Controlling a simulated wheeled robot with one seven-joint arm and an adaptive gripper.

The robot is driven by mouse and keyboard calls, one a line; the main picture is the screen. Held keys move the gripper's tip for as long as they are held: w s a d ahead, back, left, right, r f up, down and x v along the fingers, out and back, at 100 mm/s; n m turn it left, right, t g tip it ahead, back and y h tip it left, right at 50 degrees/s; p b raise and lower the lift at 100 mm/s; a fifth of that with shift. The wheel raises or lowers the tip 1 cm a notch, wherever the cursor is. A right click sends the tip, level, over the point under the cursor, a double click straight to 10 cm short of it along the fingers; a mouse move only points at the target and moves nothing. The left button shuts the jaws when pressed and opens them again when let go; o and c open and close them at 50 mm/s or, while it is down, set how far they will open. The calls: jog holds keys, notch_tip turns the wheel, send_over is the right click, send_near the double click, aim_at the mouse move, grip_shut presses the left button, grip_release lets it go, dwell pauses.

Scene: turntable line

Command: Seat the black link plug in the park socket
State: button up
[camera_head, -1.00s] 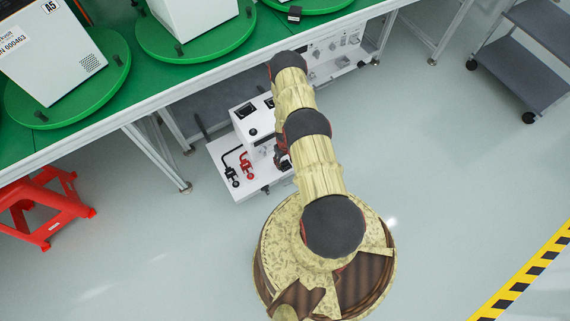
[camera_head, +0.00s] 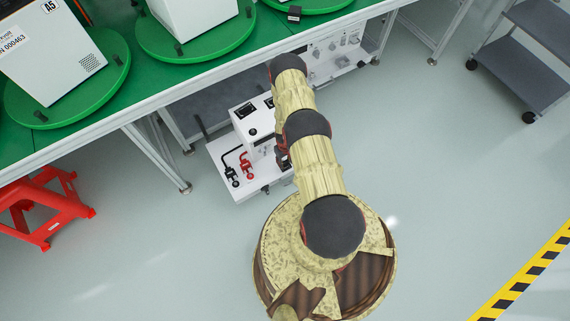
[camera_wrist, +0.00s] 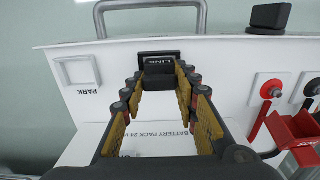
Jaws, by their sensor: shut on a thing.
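The black link plug (camera_wrist: 158,66), marked LINK, is between the fingertips of my gripper (camera_wrist: 158,78) at the top middle of the wrist view. My gripper is shut on it. The plug is at the upper part of the white battery pack front; whether it touches the panel or sits in a socket there cannot be told. The park socket (camera_wrist: 78,71), a grey frame on the white panel, is to the left of the plug, with the PARK label below it. In the head view my arm hides the plug and most of the gripper beside the white pack (camera_head: 252,120).
A metal handle (camera_wrist: 150,4) rises behind the panel top, with a black block (camera_wrist: 270,16) to its right. Red and black connectors (camera_wrist: 295,130) are at the right.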

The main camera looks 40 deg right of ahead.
grip_shut()
jog(key=shift+r, duration=0.15)
